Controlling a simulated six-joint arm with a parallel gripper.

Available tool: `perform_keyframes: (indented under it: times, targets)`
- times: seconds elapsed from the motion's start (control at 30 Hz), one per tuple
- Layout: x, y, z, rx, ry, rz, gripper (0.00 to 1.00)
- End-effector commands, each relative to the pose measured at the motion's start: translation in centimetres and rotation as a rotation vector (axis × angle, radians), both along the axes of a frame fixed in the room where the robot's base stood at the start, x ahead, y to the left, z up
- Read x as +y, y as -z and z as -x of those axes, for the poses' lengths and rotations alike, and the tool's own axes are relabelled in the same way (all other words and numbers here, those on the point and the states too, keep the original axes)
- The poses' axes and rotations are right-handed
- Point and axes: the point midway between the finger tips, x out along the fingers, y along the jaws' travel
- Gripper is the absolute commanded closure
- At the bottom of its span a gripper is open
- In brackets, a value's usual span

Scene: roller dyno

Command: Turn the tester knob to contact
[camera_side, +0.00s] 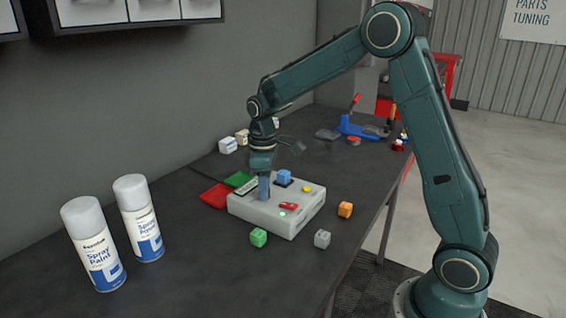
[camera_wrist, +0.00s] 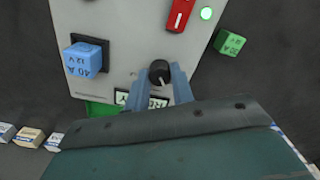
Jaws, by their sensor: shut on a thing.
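The tester (camera_side: 302,221) is a pale box on the dark bench; it fills the upper middle of the wrist view (camera_wrist: 125,35). Its black round knob (camera_wrist: 159,72) has a pale pointer line aimed down, slightly right, in the wrist view. My gripper (camera_side: 264,190) comes down onto the tester top, and its blue-grey fingers (camera_wrist: 158,82) are shut on the knob, one on each side. The fingers hide the knob in the side view. A label below the knob is partly hidden, so the position it marks cannot be read.
A blue relay (camera_side: 284,176) sits in the tester's socket. Green (camera_side: 258,237), grey (camera_side: 322,239) and orange (camera_side: 345,209) cubes lie nearby. Spray cans (camera_side: 138,218) stand left; red (camera_side: 215,195) and green (camera_side: 238,179) pads lie behind.

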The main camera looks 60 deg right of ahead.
Motion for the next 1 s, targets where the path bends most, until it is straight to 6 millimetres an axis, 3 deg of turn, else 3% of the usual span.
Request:
perform_keyframes:
  times: [0.7,1.0]
  targets:
    - [-0.01,-0.09,-0.09,-0.003,0.54,0.0,0.99]
    - [-0.03,-0.11,-0.09,-0.004,0.683,0.0,0.99]
